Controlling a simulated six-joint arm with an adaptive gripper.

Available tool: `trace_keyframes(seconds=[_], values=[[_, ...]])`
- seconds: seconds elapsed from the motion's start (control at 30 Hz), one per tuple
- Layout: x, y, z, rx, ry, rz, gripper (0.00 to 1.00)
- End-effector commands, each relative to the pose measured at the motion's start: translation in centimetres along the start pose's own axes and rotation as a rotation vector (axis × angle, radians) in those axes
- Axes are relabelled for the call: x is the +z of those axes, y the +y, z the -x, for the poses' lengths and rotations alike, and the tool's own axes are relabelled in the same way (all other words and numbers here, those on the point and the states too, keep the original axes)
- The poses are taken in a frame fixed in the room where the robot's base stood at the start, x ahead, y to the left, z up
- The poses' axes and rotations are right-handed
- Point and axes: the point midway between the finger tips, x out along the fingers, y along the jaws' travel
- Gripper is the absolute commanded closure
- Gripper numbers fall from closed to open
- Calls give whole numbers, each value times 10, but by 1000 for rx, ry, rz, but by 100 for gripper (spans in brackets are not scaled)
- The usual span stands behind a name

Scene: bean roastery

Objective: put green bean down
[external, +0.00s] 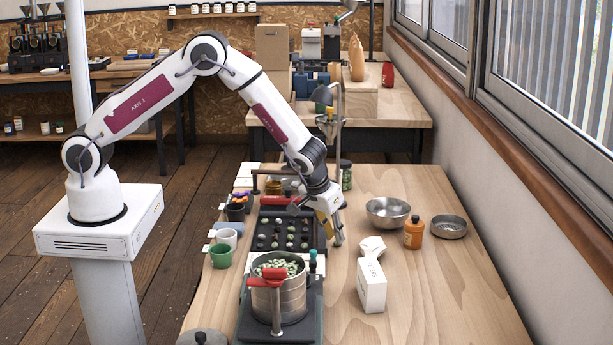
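Pale green beans (278,265) fill a metal pot (279,303) at the front of the near table. A dark tray (262,245) behind the pot holds several small roundish items, some greenish and some brown, too small to tell apart. My gripper (336,238) points down at the right edge of the tray, behind and to the right of the pot. Its fingers are small and seen from the side, so I cannot tell whether they are open or shut or hold a bean.
A green cup (221,256) and a white cup (227,238) stand left of the tray. A metal bowl (388,212), an orange bottle (414,232) and a white box (371,286) stand to the right. The table's right front is clear.

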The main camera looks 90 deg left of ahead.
Motion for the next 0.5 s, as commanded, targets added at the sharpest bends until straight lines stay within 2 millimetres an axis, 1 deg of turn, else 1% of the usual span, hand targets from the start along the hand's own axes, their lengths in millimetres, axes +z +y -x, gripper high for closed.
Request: trace_keyframes(seconds=[0.1, 0.2, 0.5], values=[[-1, 0, -10, 1, 1, 0, 82], [-1, 1, -14, 2, 1, 1, 82], [-1, 1, -16, 2, 1, 1, 82]])
